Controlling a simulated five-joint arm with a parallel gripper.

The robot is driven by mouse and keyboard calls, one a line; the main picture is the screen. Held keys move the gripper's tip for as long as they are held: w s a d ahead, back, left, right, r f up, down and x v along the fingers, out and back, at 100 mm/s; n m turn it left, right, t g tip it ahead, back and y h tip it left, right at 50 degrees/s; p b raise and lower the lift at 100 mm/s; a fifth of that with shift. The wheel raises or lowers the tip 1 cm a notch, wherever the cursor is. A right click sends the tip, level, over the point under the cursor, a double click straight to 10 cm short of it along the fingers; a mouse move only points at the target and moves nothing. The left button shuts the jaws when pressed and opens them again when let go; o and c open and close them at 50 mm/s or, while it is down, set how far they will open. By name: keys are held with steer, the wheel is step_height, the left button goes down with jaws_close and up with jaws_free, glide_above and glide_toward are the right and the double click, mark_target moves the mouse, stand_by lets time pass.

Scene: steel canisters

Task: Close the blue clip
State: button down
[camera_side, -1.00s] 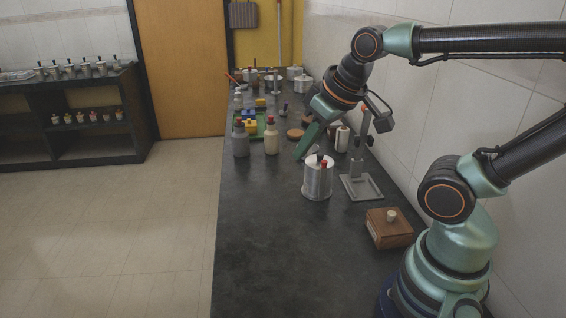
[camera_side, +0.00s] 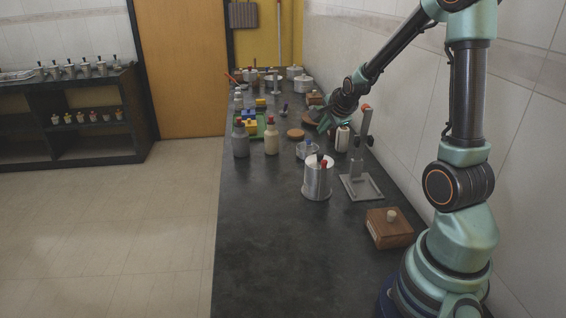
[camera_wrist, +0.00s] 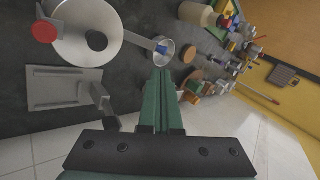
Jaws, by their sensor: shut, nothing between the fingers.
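A small blue part (camera_wrist: 162,47), which looks like the blue clip, shows at the small steel canister (camera_wrist: 158,56) in the wrist view. I cannot tell whether it is open or closed. The small canister also stands mid-bench in the side view (camera_side: 308,152), behind the large steel canister (camera_side: 317,182). The large canister has a red knob (camera_wrist: 44,32), seen from above in the wrist view. My gripper (camera_wrist: 162,72) has its green fingers together and empty, pointing towards the small canister. In the side view my gripper (camera_side: 322,126) is behind and right of it, apart from it.
A grey stand (camera_side: 362,186) with a red-topped post is right of the large canister. A wooden box (camera_side: 389,228) is nearer. Bottles (camera_side: 271,136) and a green tray (camera_side: 262,133) are at the left. The front of the bench (camera_side: 265,255) is clear.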

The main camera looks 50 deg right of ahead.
steer(key=w+d+f+m, duration=0.1)
steer(key=d+f, duration=0.1)
steer(key=f, duration=0.1)
steer(key=w+d+f+m, duration=0.1)
steer(key=w+d+f, duration=0.1)
steer(key=d+f, duration=0.1)
steer(key=w+d+f+m, duration=0.1)
steer(key=d+f, duration=0.2)
steer(key=shift+w+d+f+h, duration=0.2)
steer(key=shift+w+f+h, duration=0.2)
steer(key=shift+w+a+r, duration=0.15)
steer(key=shift+a+r, duration=0.4)
steer(key=shift+a, duration=0.3)
steer(key=shift+w+a+r, duration=0.1)
steer(key=shift+a+r, duration=0.45)
steer(key=shift+a, duration=0.3)
steer(key=shift+s+a+r+t, duration=0.2)
steer(key=shift+s+a+t, duration=0.05)
steer(key=shift+t, duration=0.15)
steer(key=shift+s+a+r+t+h, duration=0.25)
steer(key=shift+s+a+t+h, duration=0.05)
steer(key=shift+s+a+t, duration=0.1)
steer(key=s+a, duration=0.1)
steer(key=s+a+r, duration=0.1)
steer(key=shift+s+a, duration=0.25)
steer(key=shift+s, duration=0.1)
